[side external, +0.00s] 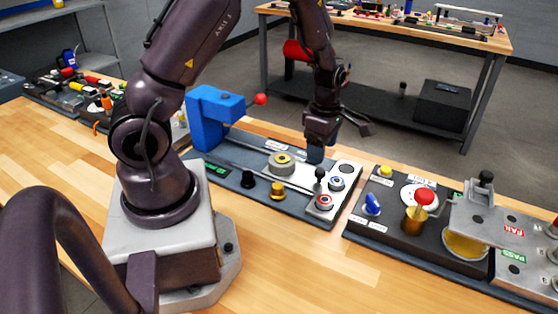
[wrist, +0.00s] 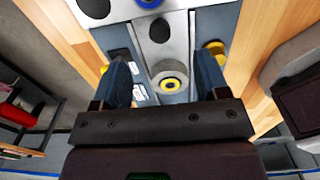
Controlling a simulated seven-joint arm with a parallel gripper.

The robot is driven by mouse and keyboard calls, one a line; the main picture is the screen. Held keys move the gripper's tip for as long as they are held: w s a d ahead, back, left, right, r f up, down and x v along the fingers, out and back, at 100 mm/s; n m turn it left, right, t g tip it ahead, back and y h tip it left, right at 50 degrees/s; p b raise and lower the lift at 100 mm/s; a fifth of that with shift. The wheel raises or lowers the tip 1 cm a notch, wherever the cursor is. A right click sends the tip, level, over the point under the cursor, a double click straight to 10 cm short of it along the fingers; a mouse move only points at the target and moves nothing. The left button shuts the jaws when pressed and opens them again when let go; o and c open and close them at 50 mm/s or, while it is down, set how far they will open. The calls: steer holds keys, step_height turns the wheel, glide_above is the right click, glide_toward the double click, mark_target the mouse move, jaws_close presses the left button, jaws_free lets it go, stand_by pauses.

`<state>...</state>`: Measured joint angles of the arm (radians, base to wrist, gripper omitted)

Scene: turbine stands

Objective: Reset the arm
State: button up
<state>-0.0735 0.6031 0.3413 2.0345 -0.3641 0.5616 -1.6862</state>
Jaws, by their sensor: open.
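My gripper (side external: 315,155) hangs pointing down over the right part of a dark panel with a light plate (side external: 345,172). In the wrist view its two blue fingers (wrist: 163,62) are spread apart with nothing held between them. A yellow-ringed grey round part (side external: 282,162) sits on the panel to the left of the gripper; it also shows between the fingers in the wrist view (wrist: 169,82), below them. A black knobbed lever (side external: 319,182) stands close by the fingertips. The side view does not clearly show whether they touch.
A blue block-shaped stand (side external: 212,118) with a red ball (side external: 261,99) rises at the panel's left. Blue-ringed (side external: 337,183) and red-ringed (side external: 324,202) buttons lie near the gripper. A second panel with a red knob (side external: 424,196) is to the right. Bare wood (side external: 300,265) lies in front.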

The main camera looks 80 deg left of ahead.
steer(key=shift+s+m, duration=0.1)
steer(key=shift+m, duration=0.7)
steer(key=s+d+r+m+t, duration=0.2)
steer(key=s+d+r+m, duration=0.2)
steer(key=r+m, duration=0.4)
steer(key=s+d+r+m+t, duration=0.1)
steer(key=s+d+r+m, duration=0.3)
steer(key=r+m, duration=0.4)
steer(key=s+d+r+m+t, duration=0.2)
steer(key=s+d+r+m, duration=0.2)
steer(key=s+r+m, duration=0.2)
step_height(320, 180, up, 2)
steer(key=m, duration=0.3)
steer(key=shift+d+t, duration=0.3)
steer(key=shift+d, duration=0.1)
